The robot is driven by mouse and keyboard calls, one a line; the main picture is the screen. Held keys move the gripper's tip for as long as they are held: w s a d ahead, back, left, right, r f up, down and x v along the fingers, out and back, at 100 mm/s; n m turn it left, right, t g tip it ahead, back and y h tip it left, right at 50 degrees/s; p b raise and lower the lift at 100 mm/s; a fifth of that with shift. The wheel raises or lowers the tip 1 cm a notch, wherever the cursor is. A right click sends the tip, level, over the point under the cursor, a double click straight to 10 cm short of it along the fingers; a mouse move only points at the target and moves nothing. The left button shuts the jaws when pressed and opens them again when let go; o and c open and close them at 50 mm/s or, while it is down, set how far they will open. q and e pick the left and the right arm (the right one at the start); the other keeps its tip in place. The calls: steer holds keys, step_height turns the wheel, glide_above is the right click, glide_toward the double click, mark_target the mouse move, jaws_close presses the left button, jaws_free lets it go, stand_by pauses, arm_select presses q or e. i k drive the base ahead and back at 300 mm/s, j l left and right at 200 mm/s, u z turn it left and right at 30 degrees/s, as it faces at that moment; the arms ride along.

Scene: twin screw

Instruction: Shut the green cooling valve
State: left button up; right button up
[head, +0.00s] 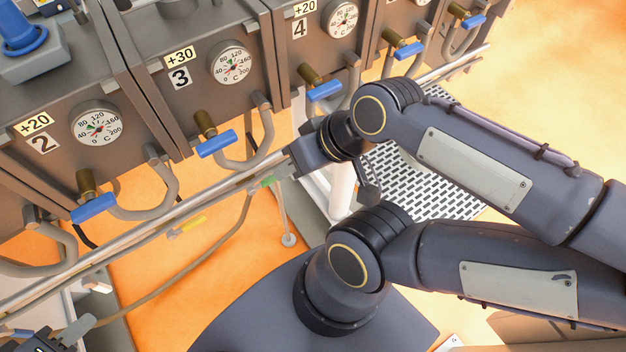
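A small green valve handle (266,181) sits on the pale pipe (222,184) that runs below the row of grey machines. My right gripper (308,157) is at the pipe, just right of the green handle and close to it. I cannot tell whether they touch.
A yellow handle (190,225) is on a line left of the green one. Blue-handled taps, one of them a blue handle (216,143), stick out from the machines above. A perforated white plate (425,185) lies behind my arm. The orange floor (150,280) is partly clear.

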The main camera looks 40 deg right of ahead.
mark_target(252, 190)
steer(key=z, duration=0.95)
steer(key=k+j+z, duration=0.1)
steer(key=j+z, duration=0.15)
steer(key=k+j+z, duration=0.15)
steer(key=j+z, duration=0.15)
